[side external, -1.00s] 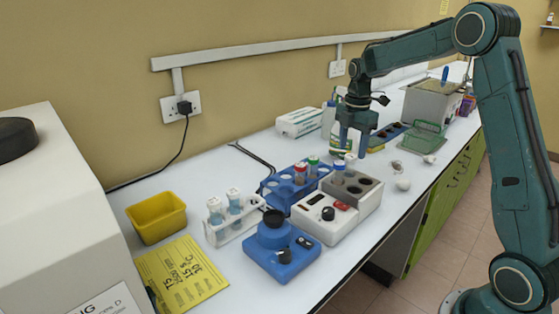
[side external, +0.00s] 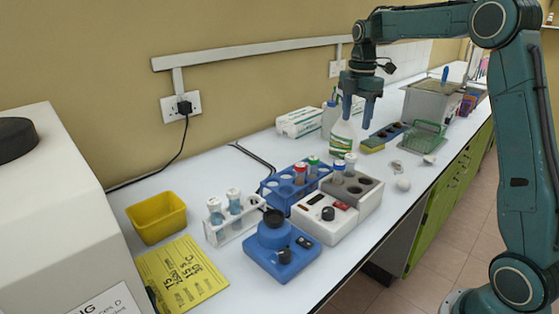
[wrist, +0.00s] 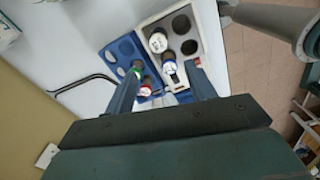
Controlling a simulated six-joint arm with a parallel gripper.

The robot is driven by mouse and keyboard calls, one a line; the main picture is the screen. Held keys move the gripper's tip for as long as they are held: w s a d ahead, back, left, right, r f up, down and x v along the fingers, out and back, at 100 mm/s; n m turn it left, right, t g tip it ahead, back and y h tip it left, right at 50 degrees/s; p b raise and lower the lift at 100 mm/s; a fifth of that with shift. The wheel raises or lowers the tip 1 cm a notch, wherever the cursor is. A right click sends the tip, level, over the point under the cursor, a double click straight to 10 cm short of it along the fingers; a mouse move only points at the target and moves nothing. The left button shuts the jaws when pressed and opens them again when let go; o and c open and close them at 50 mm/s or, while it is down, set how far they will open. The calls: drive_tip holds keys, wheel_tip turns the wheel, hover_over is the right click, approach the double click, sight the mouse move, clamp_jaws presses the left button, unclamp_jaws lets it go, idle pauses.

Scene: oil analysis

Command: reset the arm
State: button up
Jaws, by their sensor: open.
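My gripper (side external: 357,112) is open and empty, pointing down above the bench in front of the white bottle with a green label (side external: 342,136). In the wrist view my gripper (wrist: 163,84) shows its two fingers apart, with the tube rack and block well below. The blue rack (side external: 285,188) holds tubes with red and green caps.
A blue mixer (side external: 272,245), a white rack with two tubes (side external: 228,222) and a yellow tub (side external: 157,217) stand nearer the camera. Space above the bench is free.

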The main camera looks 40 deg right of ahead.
drive_tip(key=s+a+r+m+t, duration=0.2)
drive_tip(key=s+a+r+m, duration=0.2)
drive_tip(key=s+a, duration=0.3)
drive_tip(key=s+a+f+m+t, duration=0.1)
drive_tip(key=s+a+f+m, duration=0.1)
drive_tip(key=s+a+m, duration=0.3)
drive_tip(key=s+a+f+m+t, duration=0.1)
drive_tip(key=s+a+m, duration=0.5)
drive_tip(key=s, duration=0.8)
drive_tip(key=shift+a+f+t, duration=0.35)
drive_tip(key=shift+a+t, duration=0.2)
drive_tip(key=shift+t, duration=0.25)
drive_tip(key=shift+c, duration=0.3)
